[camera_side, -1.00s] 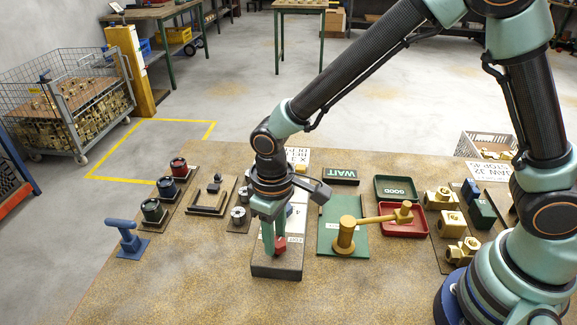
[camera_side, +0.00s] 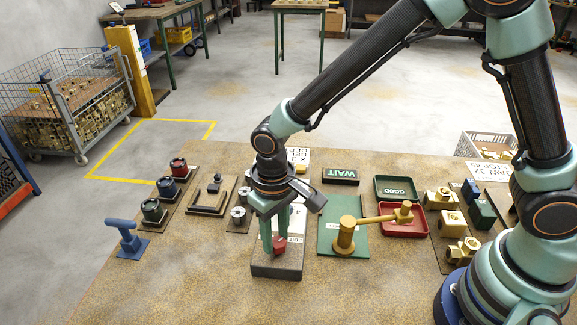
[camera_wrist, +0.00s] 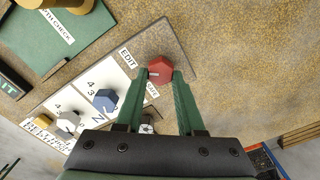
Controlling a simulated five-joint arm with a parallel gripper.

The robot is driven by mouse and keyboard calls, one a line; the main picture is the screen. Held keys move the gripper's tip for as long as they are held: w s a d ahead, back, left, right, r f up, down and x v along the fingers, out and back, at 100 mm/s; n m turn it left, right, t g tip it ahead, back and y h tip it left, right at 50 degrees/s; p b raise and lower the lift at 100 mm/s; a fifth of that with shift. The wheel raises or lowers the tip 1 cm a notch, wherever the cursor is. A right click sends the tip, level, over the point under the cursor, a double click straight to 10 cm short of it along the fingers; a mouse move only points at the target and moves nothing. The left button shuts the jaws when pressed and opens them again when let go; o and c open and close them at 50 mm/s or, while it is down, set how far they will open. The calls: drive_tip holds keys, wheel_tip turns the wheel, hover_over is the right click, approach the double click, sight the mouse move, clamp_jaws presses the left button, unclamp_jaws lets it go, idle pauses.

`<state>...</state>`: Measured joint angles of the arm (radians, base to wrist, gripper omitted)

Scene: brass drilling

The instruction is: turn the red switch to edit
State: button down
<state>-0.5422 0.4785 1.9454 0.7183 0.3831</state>
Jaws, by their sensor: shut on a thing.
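The red switch (camera_wrist: 161,68) is a faceted knob with a pale pointer line on its top, on the near end of a grey box (camera_side: 277,269). In the wrist view the line points left, between the EDIT label (camera_wrist: 127,58) and a second, partly hidden label (camera_wrist: 152,90). The switch also shows low between my fingers in the side view (camera_side: 279,244). My gripper (camera_wrist: 161,77) points down with its green fingers shut on the two sides of the switch.
On the same panel, behind the switch, is a blue knob (camera_wrist: 105,100) by numbers. A brass lever on a post (camera_side: 345,236) stands close to the right. Left are round-faced parts (camera_side: 153,211) and a blue T-handle (camera_side: 128,238). The front of the bench is clear.

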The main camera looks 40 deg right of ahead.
sight(276, 239)
drive_tip(key=c, duration=0.5)
unclamp_jaws()
wheel_tip(276, 239, up, 12)
drive_tip(key=shift+r, duration=0.1)
drive_tip(key=s+d+r+t, duration=0.1)
drive_tip(key=d+r+t, duration=0.1)
drive_tip(key=d, duration=0.5)
drive_tip(key=s+d+r+m+t, duration=0.1)
drive_tip(key=s+d+r, duration=0.1)
drive_tip(key=d, duration=0.4)
drive_tip(key=s+d+r+t, duration=0.2)
drive_tip(key=d+r, duration=0.1)
drive_tip(key=d, duration=0.4)
drive_tip(key=shift+s+d+m+t, duration=0.25)
drive_tip(key=shift+d+m+t, duration=0.05)
drive_tip(key=shift+m, duration=0.1)
